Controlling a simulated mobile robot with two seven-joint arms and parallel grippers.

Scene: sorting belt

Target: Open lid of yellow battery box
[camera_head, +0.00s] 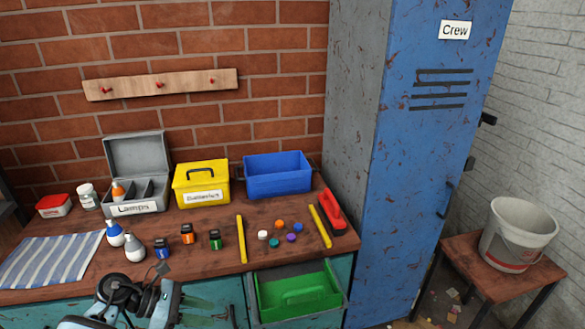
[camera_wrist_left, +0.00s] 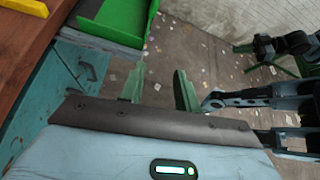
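The yellow battery box (camera_head: 201,187) stands on the bench against the brick wall, between the grey lamp box and the blue bin. Its lid is closed, with a black handle (camera_head: 200,167) on top and a label on the front. My left gripper (camera_head: 163,271) is low at the bench's front edge, below the box and well apart from it. In the left wrist view its two green fingers (camera_wrist_left: 158,92) are spread with nothing between them, above the floor.
The open grey lamp box (camera_head: 137,190) is left of the yellow box; the blue bin (camera_head: 278,178) is right. Bottles, small batteries, yellow bars and coloured caps lie in front. A green tray (camera_head: 299,293) sits in an open drawer. A blue locker (camera_head: 425,150) stands right.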

